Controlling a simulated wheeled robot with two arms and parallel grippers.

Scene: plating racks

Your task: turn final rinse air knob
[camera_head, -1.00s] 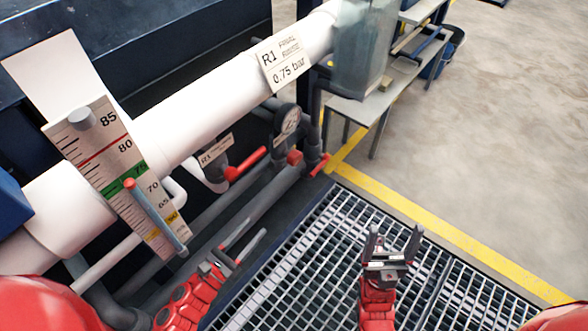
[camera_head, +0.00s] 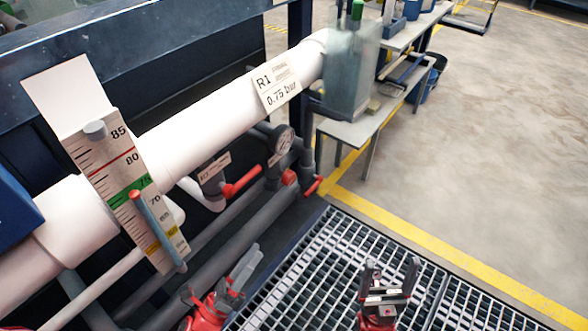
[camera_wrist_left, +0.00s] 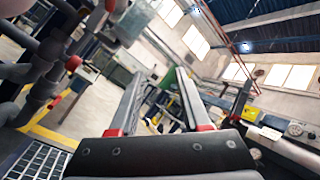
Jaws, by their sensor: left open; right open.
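A white card reading "R1 Final Rinse 0.75 bar" (camera_head: 276,88) hangs on the white pipe in the head view. Below it are a round dial gauge (camera_head: 284,139), a red lever handle (camera_head: 242,181), a round red knob (camera_head: 289,177) and a small red handle (camera_head: 313,186). I cannot tell for sure which one is the air knob. My left gripper (camera_head: 248,262) is open and empty, below and apart from these red parts; its open fingers (camera_wrist_left: 157,85) also show in the left wrist view. My right gripper (camera_head: 391,272) is open and empty over the grating.
A scale board (camera_head: 128,190) with a thin tube stands at the left. Grey pipes (camera_head: 225,240) run close beside my left gripper. A clear tank (camera_head: 348,75) and a grey bench (camera_head: 355,130) are behind. The floor grating (camera_head: 300,270) is clear.

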